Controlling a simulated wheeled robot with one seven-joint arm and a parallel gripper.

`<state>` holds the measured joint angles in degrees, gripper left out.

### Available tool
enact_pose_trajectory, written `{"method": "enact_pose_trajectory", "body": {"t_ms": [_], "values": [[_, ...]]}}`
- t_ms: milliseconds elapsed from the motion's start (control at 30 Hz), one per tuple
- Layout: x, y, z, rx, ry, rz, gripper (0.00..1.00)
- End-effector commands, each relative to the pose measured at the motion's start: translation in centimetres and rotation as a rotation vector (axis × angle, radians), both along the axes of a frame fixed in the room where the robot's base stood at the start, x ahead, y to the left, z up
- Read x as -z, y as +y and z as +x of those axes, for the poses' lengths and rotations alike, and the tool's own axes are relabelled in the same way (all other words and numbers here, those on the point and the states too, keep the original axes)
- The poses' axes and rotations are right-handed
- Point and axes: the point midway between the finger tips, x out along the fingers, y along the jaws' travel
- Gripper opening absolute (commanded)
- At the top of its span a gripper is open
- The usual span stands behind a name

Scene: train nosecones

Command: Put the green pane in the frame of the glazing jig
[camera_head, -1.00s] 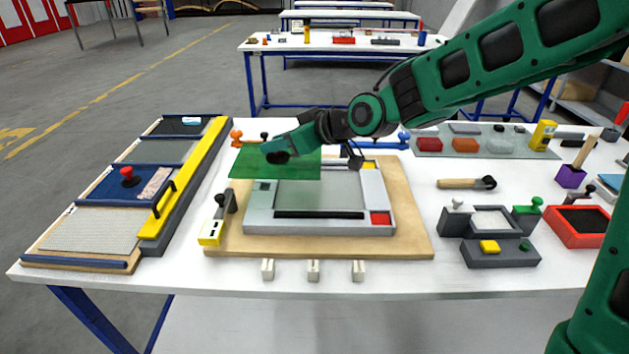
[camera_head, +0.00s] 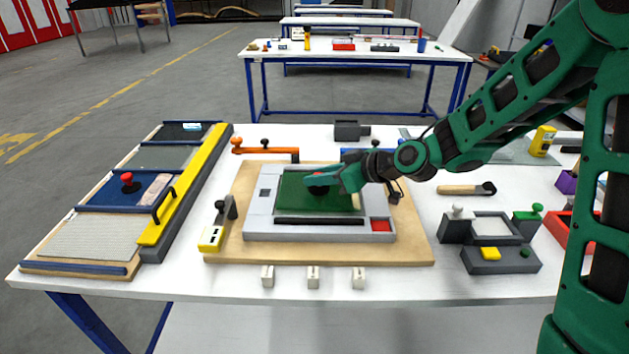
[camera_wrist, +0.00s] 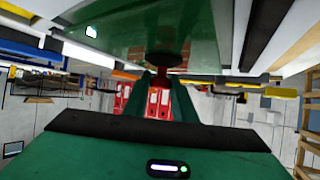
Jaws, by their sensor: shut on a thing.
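The green pane (camera_head: 300,201) lies over the opening of the grey glazing jig (camera_head: 262,228) and lines up closely with it. Whether it rests in the frame or hovers just above it I cannot tell. My gripper (camera_head: 322,187) is over the pane's middle, shut on a dark round piece on the pane's face. In the wrist view the pane (camera_wrist: 130,30) spans the top, with the dark piece (camera_wrist: 166,60) between it and my gripper (camera_wrist: 158,82). My gripper and arm hide the pane's far right corner.
The jig sits on a wooden board (camera_head: 417,247). A yellow-tagged clamp (camera_head: 212,236) stands left of it, and an orange clamp (camera_head: 265,149) behind it. Small white blocks (camera_head: 313,276) line the front. A rack with a yellow bar (camera_head: 190,180) is on the left.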

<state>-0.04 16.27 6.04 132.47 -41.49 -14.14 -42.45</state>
Motion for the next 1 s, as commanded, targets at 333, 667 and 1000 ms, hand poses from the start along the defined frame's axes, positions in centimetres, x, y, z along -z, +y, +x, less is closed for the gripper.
{"method": "enact_pose_trajectory", "body": {"t_ms": [333, 667, 1000], "values": [[1.07, 0.08, 0.03, -0.001, -0.003, 0.001, 0.0], [1.32, 0.1, -0.02, 0.0, -0.001, -0.001, 0.43], [0.48, -0.84, -0.58, 0.002, -0.002, -0.001, 0.43]]}}
